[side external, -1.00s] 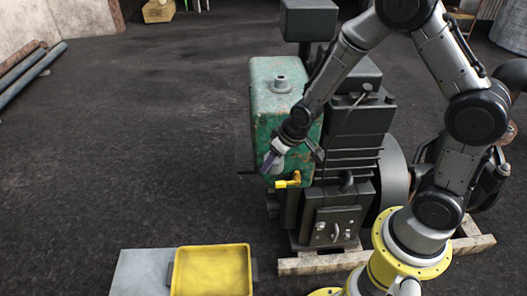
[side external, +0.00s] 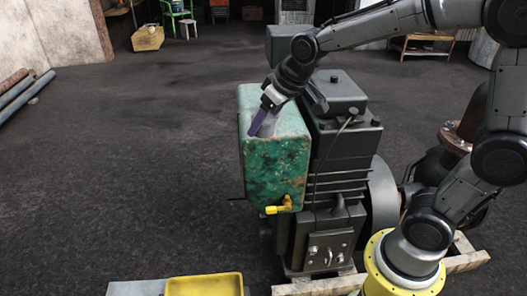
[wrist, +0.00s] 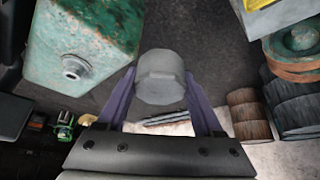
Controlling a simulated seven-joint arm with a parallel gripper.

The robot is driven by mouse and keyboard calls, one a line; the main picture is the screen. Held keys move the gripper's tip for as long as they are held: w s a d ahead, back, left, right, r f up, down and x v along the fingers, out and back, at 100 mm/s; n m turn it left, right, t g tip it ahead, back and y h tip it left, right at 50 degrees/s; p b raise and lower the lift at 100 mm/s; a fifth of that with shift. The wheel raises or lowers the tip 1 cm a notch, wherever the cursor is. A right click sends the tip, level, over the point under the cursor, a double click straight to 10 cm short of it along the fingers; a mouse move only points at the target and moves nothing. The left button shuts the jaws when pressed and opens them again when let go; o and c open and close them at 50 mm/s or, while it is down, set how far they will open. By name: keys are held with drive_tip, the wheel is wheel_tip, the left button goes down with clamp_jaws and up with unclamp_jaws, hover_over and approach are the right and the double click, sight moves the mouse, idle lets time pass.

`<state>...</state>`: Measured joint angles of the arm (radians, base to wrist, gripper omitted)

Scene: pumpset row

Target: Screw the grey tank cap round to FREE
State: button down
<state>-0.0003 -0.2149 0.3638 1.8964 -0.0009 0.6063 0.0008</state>
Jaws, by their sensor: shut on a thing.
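The grey tank cap (wrist: 160,78) is a stubby faceted cylinder between the purple fingers of my gripper (wrist: 162,108), which is shut on it. In the wrist view it stands clear of the green tank (wrist: 85,35), with dark floor behind it. A round grey filler neck (wrist: 75,67) shows on the tank, apart from the cap. In the side view my gripper (side external: 264,122) is in front of the upper part of the tank (side external: 275,165), with a bit of the cap (side external: 271,128) showing. The neck is hidden there. No FREE mark can be read.
The dark engine (side external: 335,150) stands right against the tank. A yellow tap (side external: 279,207) sticks out low on the tank. A yellow tray (side external: 205,285) lies at the front left. The floor left of the tank is clear.

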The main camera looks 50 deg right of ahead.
wheel_tip(320, 180, up, 4)
drive_tip(key=shift+r, duration=0.1)
drive_tip(key=w+d+r+t, duration=0.1)
drive_tip(key=w+d, duration=0.5)
drive_tip(key=w, duration=0.3)
drive_tip(key=w+d+r+t, duration=0.1)
drive_tip(key=w+d, duration=0.4)
drive_tip(key=w, duration=0.3)
drive_tip(key=w+d+f+t, duration=0.15)
drive_tip(key=w+d, duration=0.35)
drive_tip(key=d, duration=0.7)
drive_tip(key=w+d+f+t, duration=0.15)
drive_tip(key=w+d, duration=0.35)
drive_tip(key=d, duration=0.8)
drive_tip(key=shift+t, duration=0.3)
drive_tip(key=shift+s+a+f, duration=0.1)
drive_tip(key=shift+a+f, duration=0.05)
drive_tip(key=shift+f, duration=0.9)
drive_tip(key=shift+s+a+f, duration=0.1)
drive_tip(key=shift+a+f, duration=0.05)
drive_tip(key=shift+f, duration=0.9)
drive_tip(key=shift+f, duration=0.15)
drive_tip(key=shift+f, duration=3.6)
